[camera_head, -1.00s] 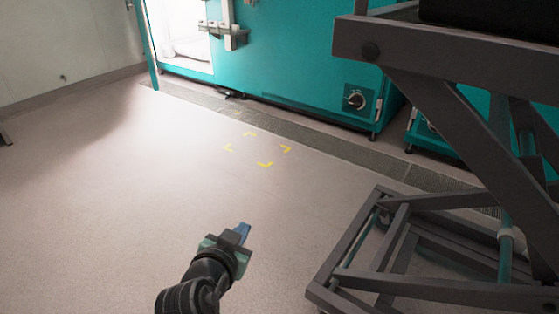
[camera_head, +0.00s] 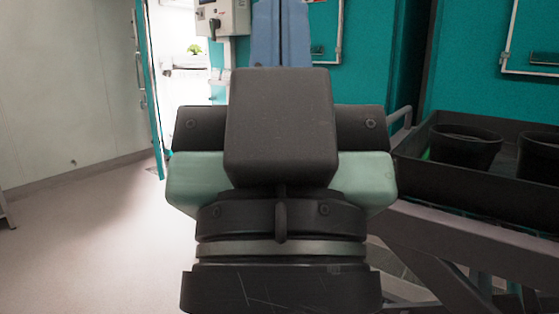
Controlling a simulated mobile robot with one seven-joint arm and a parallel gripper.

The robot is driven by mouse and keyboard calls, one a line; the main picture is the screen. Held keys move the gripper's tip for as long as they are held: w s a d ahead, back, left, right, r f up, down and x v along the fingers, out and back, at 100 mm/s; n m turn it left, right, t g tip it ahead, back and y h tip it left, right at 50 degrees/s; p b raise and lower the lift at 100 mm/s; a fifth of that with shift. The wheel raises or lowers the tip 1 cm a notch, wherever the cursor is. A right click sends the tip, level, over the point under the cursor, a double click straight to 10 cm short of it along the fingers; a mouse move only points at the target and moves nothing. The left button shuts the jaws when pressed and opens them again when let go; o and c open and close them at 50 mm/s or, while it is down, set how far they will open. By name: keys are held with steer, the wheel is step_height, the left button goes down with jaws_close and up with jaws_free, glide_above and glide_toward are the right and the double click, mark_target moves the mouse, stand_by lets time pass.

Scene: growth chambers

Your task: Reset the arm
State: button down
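My gripper (camera_head: 282,32) is raised close in front of the camera and fills the middle of the view, seen from behind. Its dark block and pale green sides face me. Its blue fingers point up and away, side by side with no clear gap between them. Their tips run out at the top edge. I see nothing held in them. The dark wrist below the gripper shows at the bottom.
A cart with a dark tray (camera_head: 490,192) holding black pots (camera_head: 465,146) stands close on the right. Teal chambers (camera_head: 470,60) stand behind. An open, lit chamber with a green plant (camera_head: 194,48) is at the back left. The floor (camera_head: 90,240) at left is clear.

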step_height(320, 180, up, 32)
steer(key=p, duration=2.9)
steer(key=shift+p, duration=0.3)
